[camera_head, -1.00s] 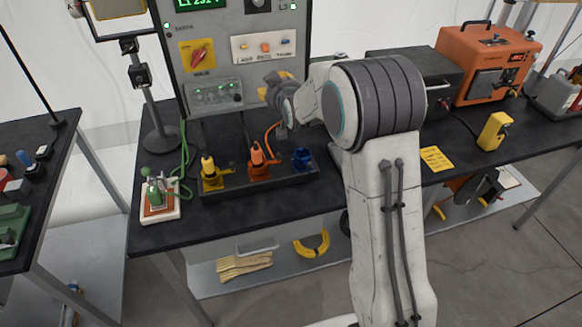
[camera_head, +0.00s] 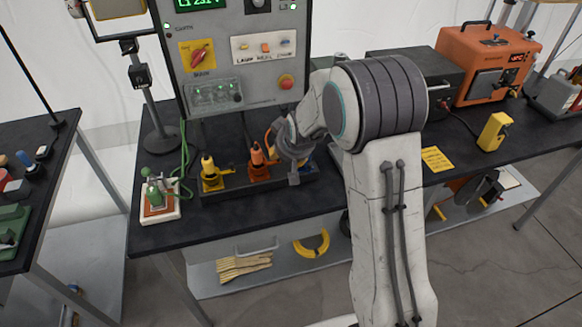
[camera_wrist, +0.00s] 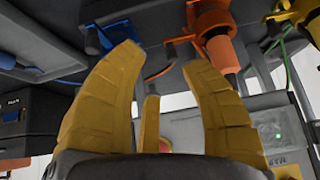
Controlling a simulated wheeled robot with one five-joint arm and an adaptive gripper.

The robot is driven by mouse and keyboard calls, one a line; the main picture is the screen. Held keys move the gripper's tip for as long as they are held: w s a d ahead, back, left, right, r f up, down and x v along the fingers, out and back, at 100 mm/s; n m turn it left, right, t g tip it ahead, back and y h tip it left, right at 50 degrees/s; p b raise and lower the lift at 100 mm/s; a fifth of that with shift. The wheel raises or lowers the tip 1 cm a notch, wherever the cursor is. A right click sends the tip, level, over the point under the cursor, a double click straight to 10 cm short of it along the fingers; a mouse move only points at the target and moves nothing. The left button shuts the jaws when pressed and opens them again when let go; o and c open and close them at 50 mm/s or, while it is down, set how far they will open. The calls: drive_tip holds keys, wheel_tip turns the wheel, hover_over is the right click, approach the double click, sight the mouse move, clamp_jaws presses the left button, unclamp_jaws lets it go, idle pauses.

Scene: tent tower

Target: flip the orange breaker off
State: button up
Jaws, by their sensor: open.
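The orange breaker (camera_head: 265,47) is the middle one of three small coloured switches on a white plate (camera_head: 274,56) on the upright grey panel, in the head view. A yellow switch (camera_head: 245,49) is left of it and a blue one (camera_head: 285,42) right of it. My gripper (camera_wrist: 160,57) is open with nothing between its yellow fingers in the wrist view. In the head view it is well below the breaker, by the plug rack, its fingers mostly hidden. The breaker is not clearly seen in the wrist view.
A plug rack (camera_head: 225,188) holds a yellow plug (camera_head: 210,172) and an orange plug (camera_head: 258,163), close to my gripper. A blue connector shows in the wrist view (camera_wrist: 95,38). A red button (camera_head: 286,82) and red rotary switch (camera_head: 198,56) are on the panel.

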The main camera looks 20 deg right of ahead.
drive_tip(key=shift+g, duration=0.8)
drive_tip(key=shift+s+f, duration=0.35)
drive_tip(key=shift+s, duration=0.25)
drive_tip(key=shift+s+f, duration=0.3)
drive_tip(key=shift+s, duration=0.35)
drive_tip(key=shift+s+f, duration=0.35)
drive_tip(key=shift+s, duration=0.25)
drive_tip(key=s+f+g, duration=0.2)
drive_tip(key=s+g, duration=0.5)
drive_tip(key=s, duration=1.1)
drive_tip(key=s+r+t, duration=0.5)
drive_tip(key=s+r, duration=0.7)
drive_tip(key=r, duration=0.2)
drive_tip(key=shift+r+t, duration=0.3)
drive_tip(key=shift+r, duration=0.05)
